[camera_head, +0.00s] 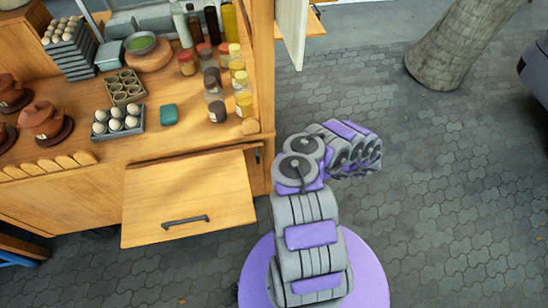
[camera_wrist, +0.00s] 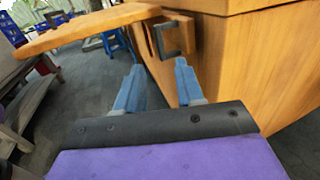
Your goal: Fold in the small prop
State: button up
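A light wooden flap (camera_head: 190,198) with a dark handle (camera_head: 186,221) juts from the front of the wooden cart. In the wrist view the flap (camera_wrist: 90,28) shows nearly edge-on. Under its inner end, near the cart's corner, is a small wooden prop (camera_wrist: 152,42) with a dark metal loop handle (camera_wrist: 176,38). In the head view only a small dark fitting (camera_head: 257,155) shows near there. My gripper (camera_wrist: 159,66) is open and empty, its two blue fingers pointing toward the prop and apart from it. In the head view my arm hides the fingers.
The cart top (camera_head: 150,155) holds an egg tray (camera_head: 118,121), several sauce bottles (camera_head: 243,100) and clay pots (camera_head: 44,118). A cart post (camera_head: 263,60) and side wall (camera_wrist: 245,70) stand close to my arm. A tree trunk (camera_head: 455,45) stands back right. Paving at right is clear.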

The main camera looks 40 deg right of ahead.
jog(key=v, duration=0.3)
jog(key=shift+s+d, duration=0.1)
jog(key=shift+d, duration=0.05)
jog(key=shift+s, duration=0.1)
dwell(0.6)
